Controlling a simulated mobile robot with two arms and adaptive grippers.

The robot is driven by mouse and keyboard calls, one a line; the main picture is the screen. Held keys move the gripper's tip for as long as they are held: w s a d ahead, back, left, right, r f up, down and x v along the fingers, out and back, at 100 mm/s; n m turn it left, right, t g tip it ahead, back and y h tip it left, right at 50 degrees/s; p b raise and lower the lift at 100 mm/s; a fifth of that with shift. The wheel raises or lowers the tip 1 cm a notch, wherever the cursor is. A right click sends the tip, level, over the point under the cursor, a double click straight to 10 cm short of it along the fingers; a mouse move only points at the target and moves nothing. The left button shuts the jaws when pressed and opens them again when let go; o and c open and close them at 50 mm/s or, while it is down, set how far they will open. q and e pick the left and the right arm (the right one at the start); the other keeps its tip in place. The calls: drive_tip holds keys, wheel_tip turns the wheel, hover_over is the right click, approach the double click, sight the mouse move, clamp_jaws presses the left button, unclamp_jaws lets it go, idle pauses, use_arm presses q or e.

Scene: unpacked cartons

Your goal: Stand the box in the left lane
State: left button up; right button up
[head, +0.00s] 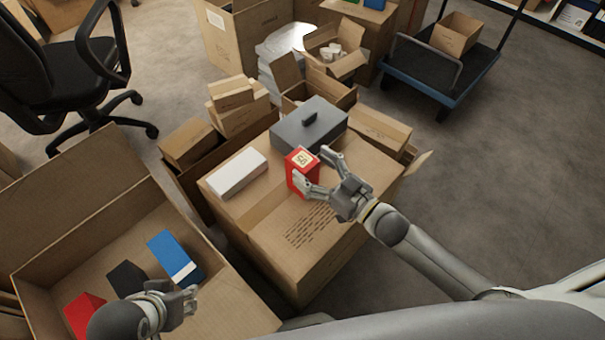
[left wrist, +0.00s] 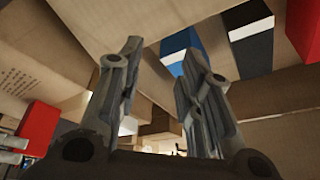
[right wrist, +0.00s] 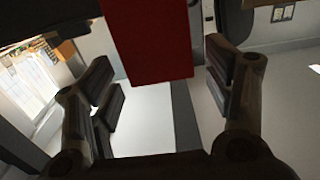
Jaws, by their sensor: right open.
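A red box (head: 303,188) with a pale label on top stands on the closed carton (head: 262,240). It hangs down from the top of the right wrist view (right wrist: 150,40). My right gripper (head: 314,166) is open, its fingers on either side of this box. In the right wrist view, gaps show between the box and both fingers. My left gripper (head: 185,303) is over the open carton (head: 235,295) at lower left. Its fingers are apart and empty in the left wrist view (left wrist: 163,55). I cannot make out a marked left lane.
The open carton holds a blue box (head: 168,252), a black box (head: 127,279) and another red box (head: 84,314). A white box (head: 236,175) and a grey case (head: 300,128) share the closed carton's top. More cartons crowd behind; grey floor (head: 480,190) is clear at right.

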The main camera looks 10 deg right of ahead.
sight(292, 153)
drive_tip(key=x, duration=0.3)
drive_tip(key=shift+f+b, duration=0.2)
drive_tip(key=shift+b, duration=0.1)
drive_tip(key=shift+w+a, duration=0.25)
drive_tip(key=shift+w, duration=0.05)
use_arm(q)
drive_tip(key=w+t, duration=0.1)
drive_tip(key=w+d+r+t, duration=0.1)
drive_tip(key=w, duration=0.1)
drive_tip(key=w+t, duration=0.1)
drive_tip(key=w, duration=0.1)
drive_tip(key=shift+w+d+r+h, duration=0.1)
drive_tip(key=shift+d+r+h, duration=0.15)
drive_tip(key=shift+d+h, duration=0.05)
use_arm(e)
drive_tip(key=shift+c, duration=0.2)
